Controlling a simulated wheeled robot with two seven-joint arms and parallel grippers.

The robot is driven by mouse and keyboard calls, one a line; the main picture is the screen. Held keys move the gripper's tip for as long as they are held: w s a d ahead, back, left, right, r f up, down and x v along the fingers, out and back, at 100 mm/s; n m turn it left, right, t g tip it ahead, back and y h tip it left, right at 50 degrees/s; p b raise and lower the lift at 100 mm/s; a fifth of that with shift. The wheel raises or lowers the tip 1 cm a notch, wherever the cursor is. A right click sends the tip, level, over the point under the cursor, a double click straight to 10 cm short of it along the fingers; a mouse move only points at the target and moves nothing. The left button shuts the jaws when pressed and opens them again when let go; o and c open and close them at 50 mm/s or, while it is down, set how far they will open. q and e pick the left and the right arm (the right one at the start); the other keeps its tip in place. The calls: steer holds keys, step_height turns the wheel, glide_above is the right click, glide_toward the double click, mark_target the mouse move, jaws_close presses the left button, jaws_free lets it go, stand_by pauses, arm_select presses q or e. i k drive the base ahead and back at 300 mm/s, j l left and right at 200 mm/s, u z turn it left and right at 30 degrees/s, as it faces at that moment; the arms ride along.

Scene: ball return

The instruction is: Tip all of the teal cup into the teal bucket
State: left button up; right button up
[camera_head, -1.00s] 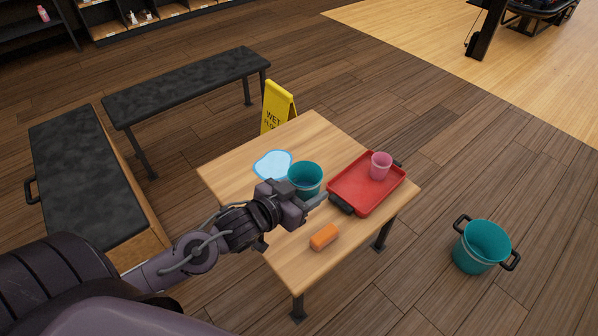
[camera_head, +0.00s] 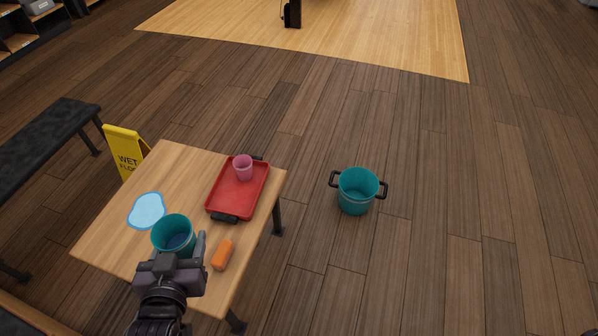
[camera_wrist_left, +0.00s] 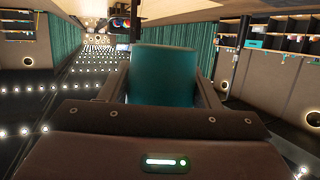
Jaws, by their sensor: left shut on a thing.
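The teal cup (camera_head: 173,226) is at the near side of the wooden table, upright, with dark blue contents visible inside. My left gripper (camera_head: 188,256) is shut on it; in the left wrist view the teal cup (camera_wrist_left: 162,76) fills the space between the two fingers. I cannot tell whether the cup touches the tabletop. The teal bucket (camera_head: 357,193), with two black handles, stands upright on the floor to the right of the table. My right gripper is not in view.
The wooden table (camera_head: 170,175) carries a light blue puddle shape (camera_head: 146,211), a red tray (camera_head: 233,198) with a pink cup (camera_head: 243,167), and an orange block (camera_head: 222,255). A yellow wet-floor sign (camera_head: 124,150) and a dark bench (camera_head: 45,148) are left. Floor around the bucket is clear.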

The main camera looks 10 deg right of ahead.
mark_target(358, 187)
steer(key=i+l, duration=0.2)
steer(key=l, duration=0.25)
steer(key=i+l+u, duration=0.1)
steer(key=l, duration=0.3)
steer(key=i+l+u, duration=0.1)
steer(key=i+l, duration=0.2)
steer(key=l, duration=0.15)
steer(key=i+l, duration=0.2)
steer(key=l, duration=0.3)
steer(key=i+l+u, duration=0.1)
steer(key=l, duration=0.35)
steer(key=i+l, duration=0.2)
steer(key=l, duration=0.25)
steer(key=i+l+u, duration=0.15)
steer(key=l, duration=0.35)
steer(key=i+l, duration=0.15)
steer(key=l, duration=0.35)
